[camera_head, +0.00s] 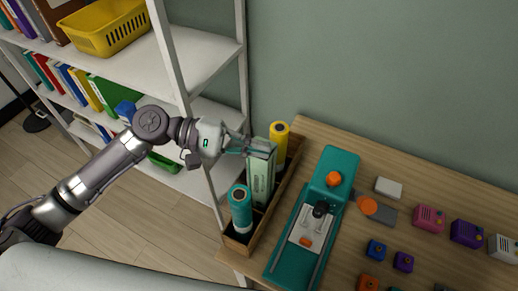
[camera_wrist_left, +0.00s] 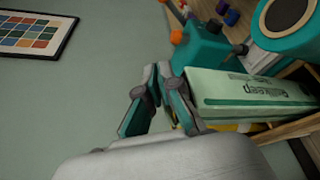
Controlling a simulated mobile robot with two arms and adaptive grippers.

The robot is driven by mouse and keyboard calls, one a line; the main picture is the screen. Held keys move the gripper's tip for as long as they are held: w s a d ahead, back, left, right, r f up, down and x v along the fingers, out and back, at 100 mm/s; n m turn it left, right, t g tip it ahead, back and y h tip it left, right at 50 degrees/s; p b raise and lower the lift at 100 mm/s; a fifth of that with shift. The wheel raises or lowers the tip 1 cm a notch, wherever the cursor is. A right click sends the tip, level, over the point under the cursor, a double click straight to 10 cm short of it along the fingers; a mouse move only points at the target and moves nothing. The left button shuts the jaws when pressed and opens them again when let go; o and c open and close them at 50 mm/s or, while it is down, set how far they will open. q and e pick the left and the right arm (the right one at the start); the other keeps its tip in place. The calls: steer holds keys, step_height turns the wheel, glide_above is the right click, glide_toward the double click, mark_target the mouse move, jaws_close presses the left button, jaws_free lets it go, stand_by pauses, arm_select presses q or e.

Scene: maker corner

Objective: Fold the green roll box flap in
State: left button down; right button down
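The green roll box (camera_head: 261,178) stands upright in a wooden holder (camera_head: 236,243) on the bench, between a yellow roll and a teal roll. My left gripper (camera_head: 246,147) is at the box's top end, coming from the left. In the left wrist view its fingers (camera_wrist_left: 157,76) are drawn together at the tips, with nothing visible between them. The pale green box (camera_wrist_left: 250,98) lies just right of the fingers there, and one finger overlaps its near end. I cannot make out the flap's position or whether a finger touches it. My right gripper is not in view.
The yellow roll (camera_head: 279,130) stands behind the box and the teal roll (camera_head: 240,210) in front. A teal machine (camera_head: 283,257) sits close to the right. A white shelf (camera_head: 205,60) stands left, beside my arm. Small coloured blocks lie farther right.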

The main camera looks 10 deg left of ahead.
arm_select(q)
steer(key=shift+f, duration=0.1)
steer(key=c, duration=1.4)
jaws_free()
steer(key=a, duration=0.2)
steer(key=a+r, duration=0.1)
steer(key=a, duration=0.5)
steer(key=shift+s+r, duration=0.15)
steer(key=shift+r, duration=0.15)
steer(key=shift+c, duration=0.3)
